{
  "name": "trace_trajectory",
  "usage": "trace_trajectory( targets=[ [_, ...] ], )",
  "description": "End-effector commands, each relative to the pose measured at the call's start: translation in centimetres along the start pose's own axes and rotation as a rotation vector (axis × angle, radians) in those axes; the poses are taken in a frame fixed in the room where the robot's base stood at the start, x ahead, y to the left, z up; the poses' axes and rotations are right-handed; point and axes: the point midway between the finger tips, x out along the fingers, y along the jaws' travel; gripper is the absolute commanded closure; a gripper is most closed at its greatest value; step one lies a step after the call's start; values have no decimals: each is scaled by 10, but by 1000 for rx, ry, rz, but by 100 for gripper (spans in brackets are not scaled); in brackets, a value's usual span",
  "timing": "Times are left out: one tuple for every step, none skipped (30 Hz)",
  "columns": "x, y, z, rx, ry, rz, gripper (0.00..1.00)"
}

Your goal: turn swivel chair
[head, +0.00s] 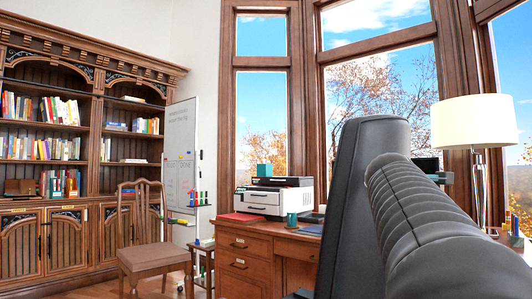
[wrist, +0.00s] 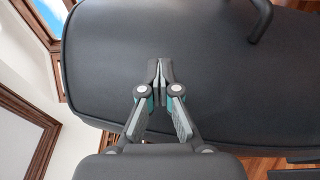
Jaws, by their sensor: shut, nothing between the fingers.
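The swivel chair (head: 365,205) fills the right foreground of the head view. In the wrist view a broad, smooth dark panel of the chair (wrist: 215,70) with a rounded, piped edge lies behind my gripper (wrist: 158,70). My gripper is shut and empty, its fingertips in front of this panel. I cannot tell whether they touch it. My gripper is not clearly visible in the head view, and the chair's seat and base are hidden.
A wooden desk (head: 246,258) with a printer (head: 260,201) stands behind the chair. A white-shaded lamp (head: 474,122) stands to the right. A wooden chair (head: 150,254), a whiteboard (head: 180,150) and a bookcase (head: 95,190) are on the left. Some floor shows at lower left.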

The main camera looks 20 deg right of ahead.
Motion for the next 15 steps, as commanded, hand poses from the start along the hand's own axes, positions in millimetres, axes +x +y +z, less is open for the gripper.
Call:
trace_trajectory(
  targets=[
    [0, 9, 0, 2, 0, 3, 100],
    [0, 15, 0, 3, 0, 4, 100],
    [0, 23, 0, 3, 0, 4, 100],
    [0, 28, 0, 2, 0, 4, 100],
    [0, 33, 0, 2, 1, 4, 100],
    [0, 39, 0, 2, 0, 3, 100],
    [0, 45, 1, 1, 0, 5, 100],
    [0, 49, 1, 2, 0, 3, 100],
    [0, 54, 1, 1, 1, 4, 100],
    [0, 58, 0, 2, 2, 3, 100],
    [0, 61, 1, 1, 1, 2, 100],
    [0, 66, 1, 0, 1, 4, 100],
    [0, 68, 1, 1, 1, 3, 100],
    [-1, 71, 1, 2, 1, 3, 100],
    [-1, 74, 1, 1, 1, 3, 100]
  ],
)
